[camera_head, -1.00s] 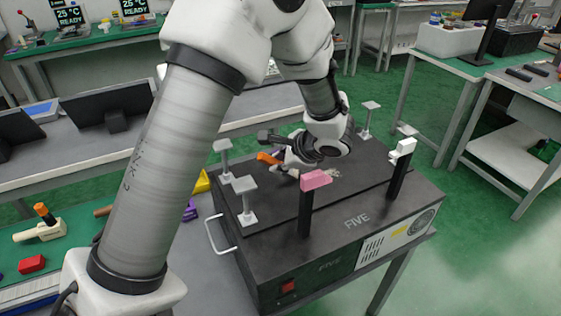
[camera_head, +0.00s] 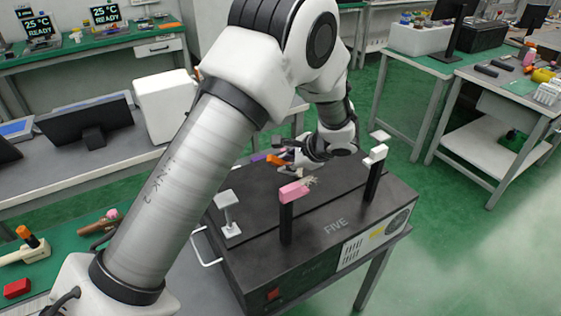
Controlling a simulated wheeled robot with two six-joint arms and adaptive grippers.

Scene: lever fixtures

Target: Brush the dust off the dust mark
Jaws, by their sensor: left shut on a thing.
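The black machine (camera_head: 330,262) marked FIVE stands in the middle. My left arm reaches over it from the left. My left gripper (camera_head: 283,153) is low over the machine's top and shut on what looks like a brush (camera_head: 277,160), of which a small orange part shows. The fingers hide most of it, and its bristles are not clear. A small pale grey patch (camera_head: 312,181), perhaps the dust mark, shows just behind the pink block. Whether the brush touches it cannot be told. My right gripper is not in view.
A pink block (camera_head: 294,192) and a white block (camera_head: 375,154) top black posts at the machine's front edge. A white-topped stand (camera_head: 228,210) is at its left. A purple thing (camera_head: 258,157) shows behind. Benches surround the machine; green floor is free at right.

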